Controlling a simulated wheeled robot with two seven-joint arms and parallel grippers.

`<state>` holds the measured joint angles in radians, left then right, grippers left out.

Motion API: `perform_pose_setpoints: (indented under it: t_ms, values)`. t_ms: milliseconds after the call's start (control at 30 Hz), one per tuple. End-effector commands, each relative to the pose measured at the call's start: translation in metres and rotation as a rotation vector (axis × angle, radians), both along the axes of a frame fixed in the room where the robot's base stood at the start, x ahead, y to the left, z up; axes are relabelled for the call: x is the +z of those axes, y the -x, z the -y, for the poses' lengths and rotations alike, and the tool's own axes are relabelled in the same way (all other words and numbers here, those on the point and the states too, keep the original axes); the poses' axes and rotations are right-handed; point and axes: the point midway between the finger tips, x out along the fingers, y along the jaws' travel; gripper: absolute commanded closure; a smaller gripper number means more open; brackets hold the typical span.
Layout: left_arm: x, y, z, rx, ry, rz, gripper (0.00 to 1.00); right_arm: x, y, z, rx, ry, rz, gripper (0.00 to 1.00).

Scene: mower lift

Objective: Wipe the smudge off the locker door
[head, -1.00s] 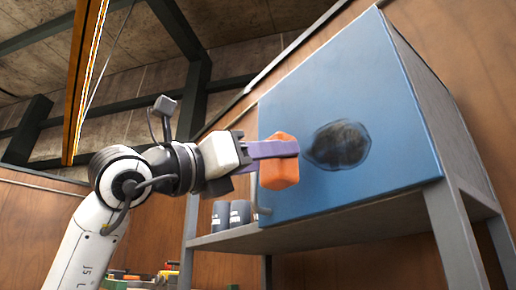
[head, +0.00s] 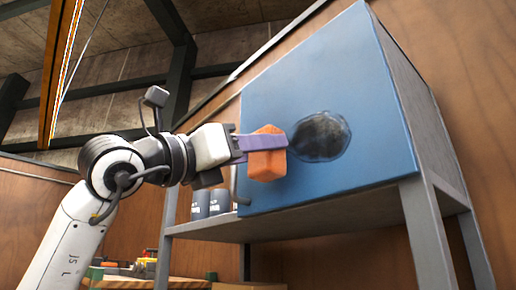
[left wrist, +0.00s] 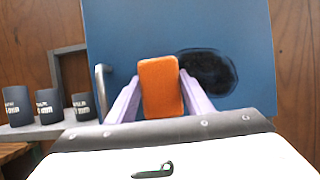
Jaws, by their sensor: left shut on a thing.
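The blue locker door (head: 350,85) faces me on a grey shelf frame, and it also fills the middle of the left wrist view (left wrist: 220,25). A dark, roundish smudge (head: 322,138) is on the door; in the left wrist view the smudge (left wrist: 212,72) lies right of the sponge. My left gripper (head: 262,146) has purple fingers shut on an orange sponge (head: 266,165). The sponge is in front of the door, just left of the smudge in the head view. I cannot tell whether it touches the door. My right gripper is not in view.
The locker stands on a grey shelf (head: 270,228) with legs. Several dark cups (left wrist: 48,105) stand on the shelf left of the locker. A door handle (left wrist: 103,88) is at the door's left edge. Wooden wall panels are behind. A cluttered bench (head: 130,272) is low at left.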

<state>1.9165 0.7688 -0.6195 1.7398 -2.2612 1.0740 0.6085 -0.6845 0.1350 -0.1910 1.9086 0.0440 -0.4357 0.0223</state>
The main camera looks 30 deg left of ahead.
Motion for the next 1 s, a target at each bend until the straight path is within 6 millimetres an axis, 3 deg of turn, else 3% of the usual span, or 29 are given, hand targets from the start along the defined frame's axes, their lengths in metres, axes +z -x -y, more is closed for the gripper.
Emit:
perform_pose_setpoints:
  t_ms: [1000]
  values:
    - [0.000, -0.014, 0.009, -0.002, -0.001, 0.000, 0.72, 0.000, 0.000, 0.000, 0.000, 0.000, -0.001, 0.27]
